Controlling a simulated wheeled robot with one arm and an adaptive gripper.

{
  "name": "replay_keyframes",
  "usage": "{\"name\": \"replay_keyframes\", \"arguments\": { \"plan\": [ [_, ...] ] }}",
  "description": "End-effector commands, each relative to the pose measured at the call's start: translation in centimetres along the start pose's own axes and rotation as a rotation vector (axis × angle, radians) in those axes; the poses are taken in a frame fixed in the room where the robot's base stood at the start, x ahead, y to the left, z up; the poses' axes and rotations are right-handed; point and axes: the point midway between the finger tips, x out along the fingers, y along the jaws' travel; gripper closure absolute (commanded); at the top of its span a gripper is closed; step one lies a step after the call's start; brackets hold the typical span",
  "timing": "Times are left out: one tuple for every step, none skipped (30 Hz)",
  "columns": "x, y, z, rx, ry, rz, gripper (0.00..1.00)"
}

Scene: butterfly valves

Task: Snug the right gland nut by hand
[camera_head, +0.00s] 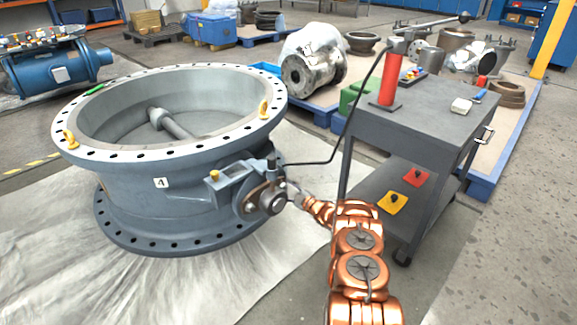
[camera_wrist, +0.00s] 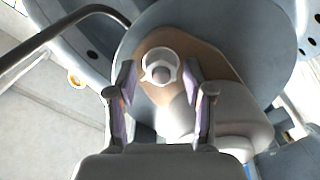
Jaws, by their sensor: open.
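The large grey butterfly valve body (camera_head: 160,215) stands on a pale sheet, with its shaft end and gland fitting (camera_head: 268,198) on its right side. In the wrist view a tan oval gland flange (camera_wrist: 205,62) carries a pale ring-shaped nut (camera_wrist: 160,56) with a round stud end in its middle. I take this as the gland nut; which side it belongs to I cannot tell. My gripper (camera_wrist: 160,80) is open, its two fingers either side of the nut with gaps visible. In the head view my gripper (camera_head: 294,194) is small, beside the fitting. Contact is not visible.
A thick pale shaft part (camera_wrist: 232,112) lies close to my right finger. A black hose (camera_head: 335,150) runs from a red cylinder (camera_head: 390,80) on the grey cart (camera_head: 430,120) toward the valve. The cart stands right of my arm. Floor at lower right is clear.

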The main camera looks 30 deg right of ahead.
Motion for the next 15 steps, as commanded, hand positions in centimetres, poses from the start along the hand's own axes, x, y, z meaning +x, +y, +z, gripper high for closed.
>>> {"name": "replay_keyframes", "arguments": {
  "plan": [
    [0.06,-0.31,0.0,-0.018,0.001,-0.004,0.44],
    [0.06,-0.32,0.01,-0.034,0.002,-0.004,0.44],
    [0.05,-0.34,0.04,-0.059,0.002,-0.004,0.44],
    [0.04,-0.35,0.06,-0.082,0.002,-0.004,0.44],
    [0.03,-0.35,0.08,-0.105,0.001,-0.003,0.44],
    [0.02,-0.35,0.11,-0.138,0.001,-0.003,0.44],
    [0.02,-0.35,0.13,-0.164,0.001,-0.003,0.44],
    [0.01,-0.34,0.14,-0.189,0.001,-0.003,0.44],
    [0.01,-0.34,0.16,-0.224,0.001,-0.002,0.44],
    [0.01,-0.32,0.16,-0.25,0.001,-0.002,0.44],
    [0.02,-0.31,0.16,-0.276,0.002,-0.002,0.44],
    [0.03,-0.32,0.17,-0.31,0.002,-0.002,0.44],
    [0.04,-0.29,0.15,-0.336,0.002,-0.002,0.44],
    [0.04,-0.3,0.15,-0.362,0.002,-0.002,0.44],
    [0.05,-0.3,0.15,-0.396,0.002,-0.001,0.44]
  ]
}}
